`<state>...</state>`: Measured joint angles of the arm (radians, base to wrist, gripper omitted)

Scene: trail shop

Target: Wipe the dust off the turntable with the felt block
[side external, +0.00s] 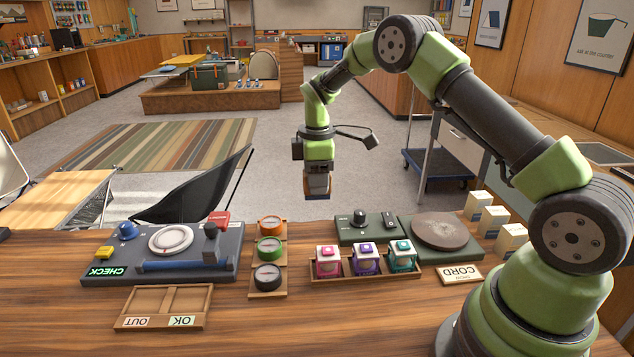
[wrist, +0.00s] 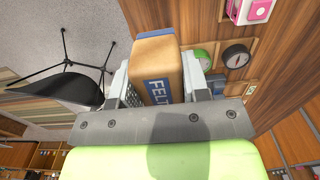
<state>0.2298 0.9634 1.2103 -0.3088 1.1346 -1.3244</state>
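The turntable (side external: 440,231) is a round brown disc on a dark green base (side external: 460,253) at the right of the bench. Paler, dusty-looking specks show on its top. My gripper (side external: 317,181) is in the air over the back edge of the bench, left of the turntable and well apart from it. It is shut on the felt block (wrist: 157,65), a tan block with a blue band lettered "FELT", held between both fingers in the wrist view.
Left of the turntable stand a green control box (side external: 352,235) and a wooden tray (side external: 318,278) of three coloured cubes. Small pale boxes (side external: 494,222) stand to its right, a "CORD" sign (side external: 459,274) in front. Gauges (side external: 268,252) and a grey panel (side external: 205,262) lie farther left.

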